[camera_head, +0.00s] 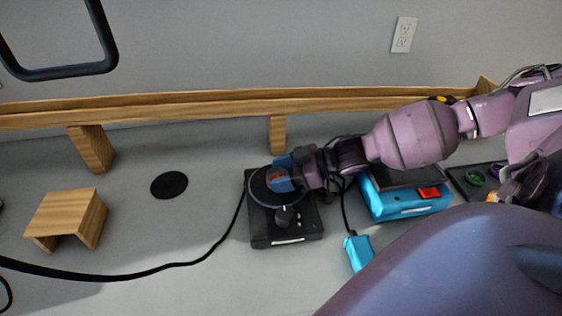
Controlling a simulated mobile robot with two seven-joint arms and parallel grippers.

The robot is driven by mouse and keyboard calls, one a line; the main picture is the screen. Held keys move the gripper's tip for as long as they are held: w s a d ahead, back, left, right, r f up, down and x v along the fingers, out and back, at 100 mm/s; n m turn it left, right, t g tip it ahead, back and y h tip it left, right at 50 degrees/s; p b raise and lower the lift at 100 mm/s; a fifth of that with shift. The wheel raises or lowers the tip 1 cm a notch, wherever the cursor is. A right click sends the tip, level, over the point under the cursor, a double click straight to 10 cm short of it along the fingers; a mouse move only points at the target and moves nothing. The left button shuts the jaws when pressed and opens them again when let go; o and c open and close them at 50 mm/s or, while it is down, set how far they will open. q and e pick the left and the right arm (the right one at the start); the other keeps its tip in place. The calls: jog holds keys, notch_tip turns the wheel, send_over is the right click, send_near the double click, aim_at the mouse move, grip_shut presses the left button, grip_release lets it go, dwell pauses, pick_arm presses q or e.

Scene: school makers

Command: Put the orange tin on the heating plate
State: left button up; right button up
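The heating plate (263,228) is a black box with a round dark top and a knob at the front, left of centre on the bench. My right gripper (281,178) reaches in from the right and is over the round top. A small patch of orange, the orange tin (277,175), shows between its blue fingers. The fingers appear closed on the tin and hide most of it. I cannot tell whether the tin touches the plate. My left gripper is not in view.
A blue device (401,206) with a red switch stands right of the plate, and a smaller blue block (358,252) lies in front of it. A wooden stand (67,216) and black disc (169,185) are left. A black cable crosses the bench. A wooden shelf (190,103) runs behind.

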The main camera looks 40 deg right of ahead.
jog(key=o, duration=0.3)
jog(key=shift+r, duration=0.15)
jog(key=shift+s+d+r, duration=0.15)
jog(key=p+v, duration=0.2)
jog(key=v, duration=0.3)
jog(key=shift+s+d+r, duration=0.15)
jog(key=shift+d+r, duration=0.05)
jog(key=shift+s+d+r, duration=0.15)
jog(key=shift+s+d, duration=0.35)
